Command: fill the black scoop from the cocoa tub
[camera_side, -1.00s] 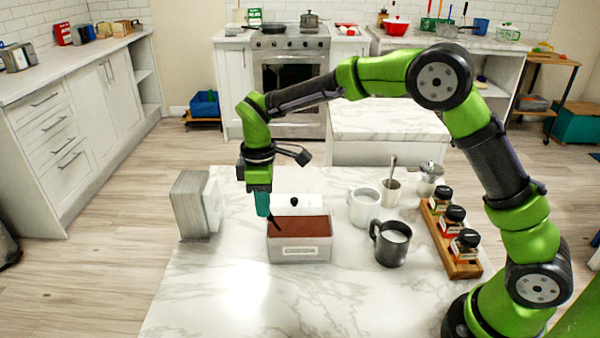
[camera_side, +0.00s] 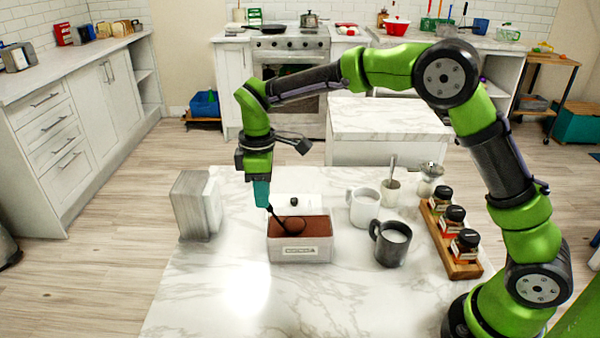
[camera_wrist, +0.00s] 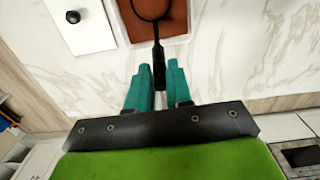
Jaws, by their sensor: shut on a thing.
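My gripper (camera_side: 262,196) has teal fingers and is shut on the handle of the black scoop (camera_side: 291,225). It is tilted, above the left back side of the cocoa tub. The scoop reaches down to the right, its bowl at the brown cocoa in the tub (camera_side: 300,252). The bowl looks dark brown; I cannot tell how much cocoa is in it. In the wrist view the scoop handle (camera_wrist: 159,66) sits between the fingers (camera_wrist: 158,85), and the scoop's round end lies over the cocoa. The tub (camera_wrist: 124,30) is open and white, with a label on its front.
The white lid (camera_side: 296,203) with a black knob lies behind the tub. A grey mug (camera_side: 389,246), a white mug (camera_side: 362,208) and a rack of jars (camera_side: 455,255) stand to the right. A grey-white block (camera_side: 193,206) stands left. The front counter is clear.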

